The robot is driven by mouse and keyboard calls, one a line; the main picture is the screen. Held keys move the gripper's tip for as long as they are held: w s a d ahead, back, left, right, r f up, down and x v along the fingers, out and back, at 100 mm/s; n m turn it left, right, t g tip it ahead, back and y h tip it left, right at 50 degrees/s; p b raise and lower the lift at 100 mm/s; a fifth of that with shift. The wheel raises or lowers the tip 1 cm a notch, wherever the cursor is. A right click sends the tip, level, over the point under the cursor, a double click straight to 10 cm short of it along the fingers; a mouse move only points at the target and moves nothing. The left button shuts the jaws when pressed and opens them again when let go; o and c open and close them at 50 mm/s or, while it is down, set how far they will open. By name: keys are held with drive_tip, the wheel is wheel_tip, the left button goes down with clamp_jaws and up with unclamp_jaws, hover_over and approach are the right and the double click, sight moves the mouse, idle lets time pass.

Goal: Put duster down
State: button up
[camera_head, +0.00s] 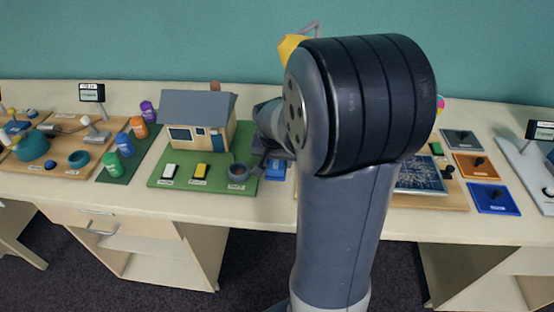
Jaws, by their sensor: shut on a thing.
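My gripper (262,160) is mostly hidden behind my own large arm joint. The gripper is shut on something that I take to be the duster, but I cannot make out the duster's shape. A small blue block (275,170) shows just right of the gripper; I cannot tell whether it touches it.
The model house (196,122) stands left of the gripper on a green board (215,184) with white and yellow blocks. Colored bottles (124,144) and a teal pot (32,146) are farther left. Colored tiles (492,199) lie right. My arm hides the table's middle.

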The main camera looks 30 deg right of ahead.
sight(276, 163)
drive_tip(key=shift+w+d, duration=0.6)
drive_tip(key=shift+w, duration=0.3)
drive_tip(key=shift+w+f, duration=0.1)
drive_tip(key=shift+f, duration=1.65)
drive_tip(key=shift+f, duration=0.1)
drive_tip(key=shift+f, duration=0.15)
drive_tip(key=o, duration=1)
drive_tip(key=shift+f, duration=0.1)
drive_tip(key=shift+r, duration=0.45)
drive_tip(key=v, duration=1.1)
drive_tip(key=shift+s+r+p, duration=0.2)
drive_tip(key=shift+r+p, duration=0.15)
drive_tip(key=shift+p, duration=0.05)
